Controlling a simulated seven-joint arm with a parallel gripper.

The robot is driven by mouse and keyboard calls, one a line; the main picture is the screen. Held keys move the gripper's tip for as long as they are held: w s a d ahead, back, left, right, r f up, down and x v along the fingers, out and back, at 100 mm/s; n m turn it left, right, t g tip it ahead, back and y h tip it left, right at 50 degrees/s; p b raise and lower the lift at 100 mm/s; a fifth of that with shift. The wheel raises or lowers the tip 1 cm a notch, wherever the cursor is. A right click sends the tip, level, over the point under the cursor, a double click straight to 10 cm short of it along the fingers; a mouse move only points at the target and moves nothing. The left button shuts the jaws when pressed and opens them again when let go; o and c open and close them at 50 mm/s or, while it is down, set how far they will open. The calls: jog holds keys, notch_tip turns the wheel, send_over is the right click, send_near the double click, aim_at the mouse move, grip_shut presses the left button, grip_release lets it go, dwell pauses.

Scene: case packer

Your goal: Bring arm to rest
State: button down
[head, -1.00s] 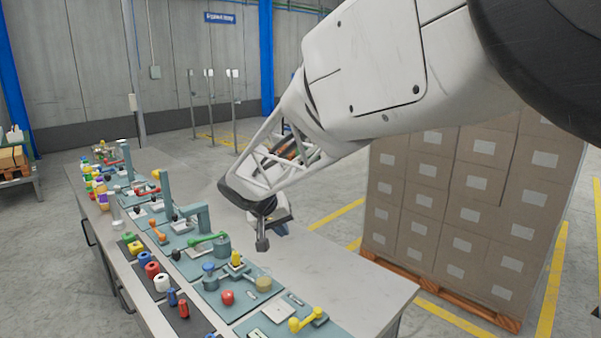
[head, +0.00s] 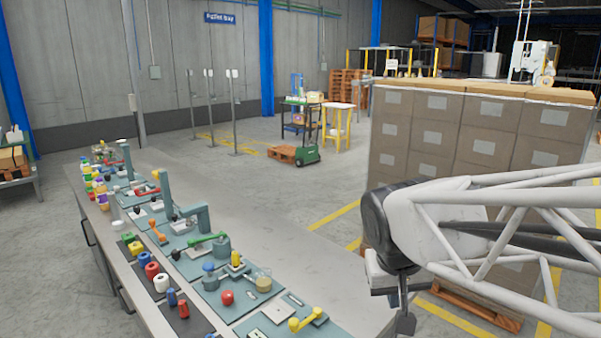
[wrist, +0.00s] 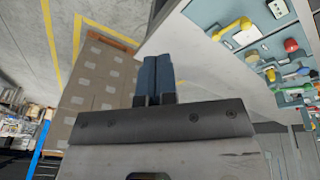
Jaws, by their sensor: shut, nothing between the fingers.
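My gripper (head: 404,312) hangs at the lower right of the head view, past the right edge of the workbench (head: 345,300). In the wrist view its two dark fingers (wrist: 155,75) are pressed together with nothing between them. The lattice link of my arm runs from it to the right edge of the head view. The gripper is apart from the fixtures on the bench.
A tall stack of cartons (head: 450,135) on a pallet stands behind my gripper. The bench carries teal fixture plates, a yellow handle (head: 307,319), a red knob (head: 227,297) and several coloured parts. The bench's right strip is bare.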

jog(key=s+d+f+y, duration=0.1)
jog(key=s+d+f, duration=0.1)
jog(key=s, duration=0.8)
jog(key=shift+d+f, duration=0.2)
jog(key=shift+f, duration=0.1)
dwell(1.4)
